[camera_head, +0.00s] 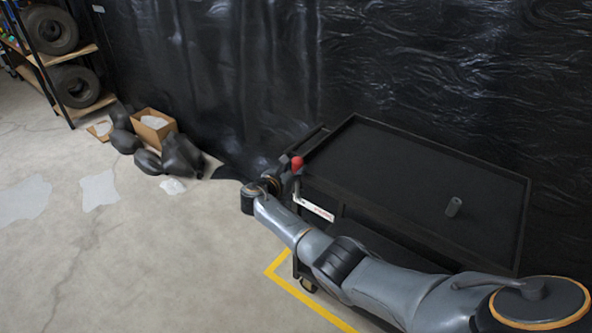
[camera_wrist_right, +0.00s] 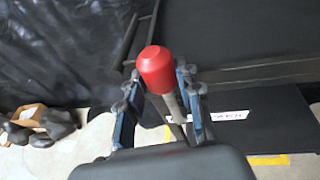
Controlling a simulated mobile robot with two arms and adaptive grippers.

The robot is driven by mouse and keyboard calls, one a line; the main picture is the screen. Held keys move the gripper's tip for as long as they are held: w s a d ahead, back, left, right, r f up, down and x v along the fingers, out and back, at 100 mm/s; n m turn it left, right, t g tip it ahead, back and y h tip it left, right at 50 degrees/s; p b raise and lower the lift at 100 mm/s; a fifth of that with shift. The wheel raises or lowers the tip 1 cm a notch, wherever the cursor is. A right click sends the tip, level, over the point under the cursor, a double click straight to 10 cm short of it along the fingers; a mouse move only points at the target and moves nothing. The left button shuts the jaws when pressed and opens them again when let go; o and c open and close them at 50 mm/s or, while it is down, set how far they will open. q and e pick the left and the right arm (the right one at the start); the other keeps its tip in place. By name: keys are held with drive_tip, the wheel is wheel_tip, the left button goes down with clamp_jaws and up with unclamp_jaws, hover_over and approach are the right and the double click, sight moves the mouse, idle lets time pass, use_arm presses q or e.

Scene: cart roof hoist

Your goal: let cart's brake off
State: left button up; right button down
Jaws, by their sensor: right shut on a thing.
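The black cart (camera_head: 425,148) stands against the dark curtain, with a raised rim around its flat top. Its brake lever has a red knob (camera_head: 297,162) at the cart's left end, above a white label with red marks (camera_head: 315,208). In the wrist view the red knob (camera_wrist_right: 157,68) sits on a grey shaft (camera_wrist_right: 176,106). My right gripper (camera_head: 284,174) is shut on the brake lever, its two fingers (camera_wrist_right: 158,80) on either side just below the knob. My own arm hides part of the cart's near side. My left gripper is out of view.
A yellow floor line (camera_head: 278,262) runs by the cart's near left corner. A cardboard box (camera_head: 154,127) and dark bags (camera_head: 181,157) lie at the left by the curtain. A shelf holds tyres (camera_head: 76,86). Open floor lies at left.

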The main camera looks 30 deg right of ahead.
drive_tip(key=c, duration=0.9)
unclamp_jaws()
drive_tip(key=shift+a, duration=0.1)
drive_tip(key=v, duration=1.2)
drive_tip(key=shift+f, duration=0.15)
